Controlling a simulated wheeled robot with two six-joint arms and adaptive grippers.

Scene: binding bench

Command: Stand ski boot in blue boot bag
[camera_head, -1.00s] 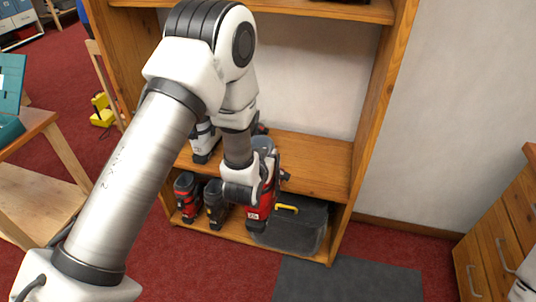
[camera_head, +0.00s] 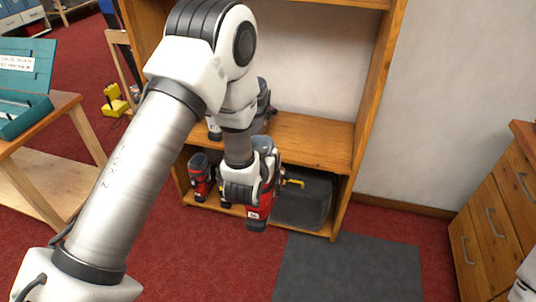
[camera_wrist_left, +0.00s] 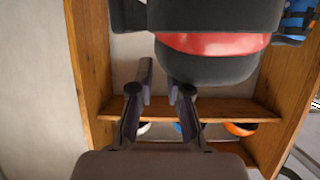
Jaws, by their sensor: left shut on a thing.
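My left gripper (camera_head: 258,184) is shut on a red ski boot (camera_head: 260,211) with a grey-black cuff and dark sole. The boot hangs roughly upright in front of the shelf unit, clear of the floor. In the left wrist view the boot's red and black body (camera_wrist_left: 215,45) fills the top right, beyond the fingers (camera_wrist_left: 160,74). Part of the boot is hidden by the gripper in the head view. I cannot clearly make out the blue boot bag; a small blue patch (camera_wrist_left: 300,14) shows at the wrist view's top right. My right gripper is not in view.
The wooden shelf unit (camera_head: 369,105) has another red boot (camera_head: 200,177) and a dark bin (camera_head: 312,204) with a yellow handle on its bottom shelf. A grey mat (camera_head: 345,270) lies on the red carpet. A table with a teal case (camera_head: 22,120) stands left, drawers (camera_head: 490,220) right.

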